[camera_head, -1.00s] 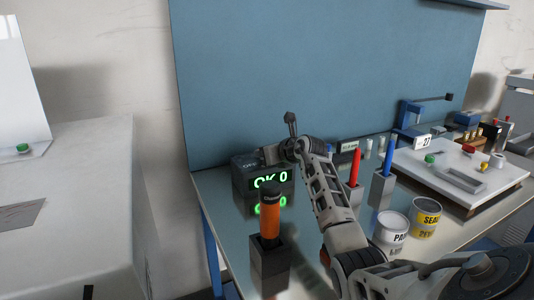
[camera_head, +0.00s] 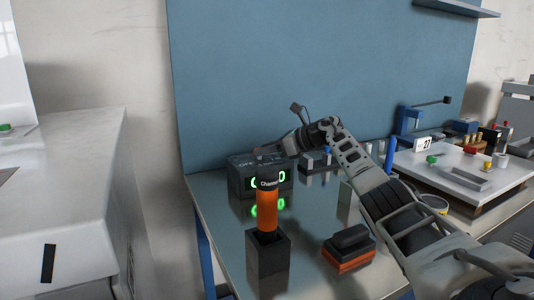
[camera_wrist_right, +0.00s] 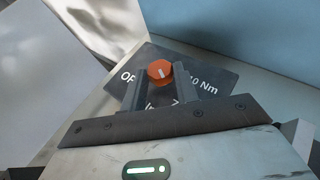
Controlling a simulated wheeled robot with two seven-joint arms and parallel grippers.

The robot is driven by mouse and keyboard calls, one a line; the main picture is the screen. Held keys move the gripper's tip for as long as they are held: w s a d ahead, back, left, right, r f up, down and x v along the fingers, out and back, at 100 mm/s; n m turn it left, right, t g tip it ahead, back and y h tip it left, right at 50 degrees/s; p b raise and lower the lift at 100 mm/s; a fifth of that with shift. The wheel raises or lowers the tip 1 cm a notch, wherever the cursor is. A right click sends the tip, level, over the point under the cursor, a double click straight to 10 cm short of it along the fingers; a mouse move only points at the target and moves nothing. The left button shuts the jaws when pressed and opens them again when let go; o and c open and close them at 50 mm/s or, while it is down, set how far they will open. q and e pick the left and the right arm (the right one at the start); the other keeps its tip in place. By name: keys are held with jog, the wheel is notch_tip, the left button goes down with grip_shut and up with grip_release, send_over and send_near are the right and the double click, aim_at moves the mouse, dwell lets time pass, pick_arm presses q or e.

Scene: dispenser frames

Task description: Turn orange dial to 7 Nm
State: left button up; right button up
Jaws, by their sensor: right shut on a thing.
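The orange dial (camera_wrist_right: 160,72) sits on a dark panel (camera_wrist_right: 215,75) in the right wrist view. A short white mark runs across its face. My right gripper (camera_wrist_right: 158,84) has a finger on each side of the dial and is shut on it. Panel lettering shows "10 Nm" at right, part of "OP" at left and a partly hidden "7" below. In the head view the dark box (camera_head: 240,186) has a green display, partly covered by an orange tool. My right gripper (camera_head: 262,152) is at the box's top; the dial is hidden there. My left gripper is not in view.
An orange-handled tool (camera_head: 266,212) stands in a dark holder (camera_head: 270,255) in front of the box. A black and orange block (camera_head: 349,247) lies to its right. A white board (camera_head: 460,170) with parts is at the right. A blue panel (camera_head: 320,70) rises behind.

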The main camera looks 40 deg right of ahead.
jog(key=shift+d+f+n+y, duration=0.1)
jog(key=shift+n+y, duration=0.2)
dwell(0.4)
jog(key=o, duration=1)
